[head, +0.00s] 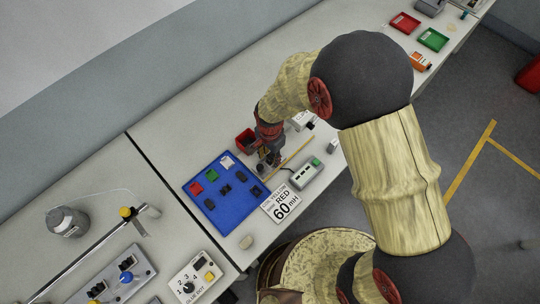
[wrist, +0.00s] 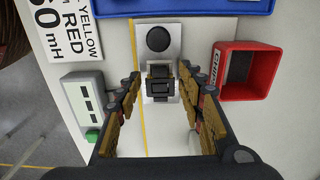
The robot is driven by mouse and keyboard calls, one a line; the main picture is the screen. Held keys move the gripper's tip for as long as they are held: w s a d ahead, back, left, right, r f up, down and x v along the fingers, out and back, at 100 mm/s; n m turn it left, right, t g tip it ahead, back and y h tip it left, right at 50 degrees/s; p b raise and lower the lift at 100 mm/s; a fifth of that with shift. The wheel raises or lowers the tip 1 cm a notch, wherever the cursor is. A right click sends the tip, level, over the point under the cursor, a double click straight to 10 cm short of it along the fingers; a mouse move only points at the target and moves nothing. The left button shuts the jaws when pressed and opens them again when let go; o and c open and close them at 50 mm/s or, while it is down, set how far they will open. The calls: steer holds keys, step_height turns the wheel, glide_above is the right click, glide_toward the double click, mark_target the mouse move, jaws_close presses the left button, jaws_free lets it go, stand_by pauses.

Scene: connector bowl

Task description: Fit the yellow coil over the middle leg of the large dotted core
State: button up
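My gripper (wrist: 162,88) is open in the wrist view, its two fingers standing apart on either side of a black blocky part (wrist: 160,80). This part sits on a grey metal plate (wrist: 173,52). I cannot tell whether it is the dotted core, and I see no dots. In the head view my gripper (head: 268,162) is low over the bench, just beyond the right edge of the blue mat (head: 230,213). No yellow coil can be made out in either view.
The mat carries a red part (head: 196,188), a green part (head: 212,175), a white part (head: 227,162) and several dark parts. A red bin (wrist: 250,70) stands right of my gripper in the wrist view. A grey meter (wrist: 83,102) and a printed card (wrist: 72,30) lie left.

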steer(key=shift+o, duration=0.8)
steer(key=shift+r, duration=0.35)
step_height(320, 180, up, 11)
steer(key=shift+r, duration=0.15)
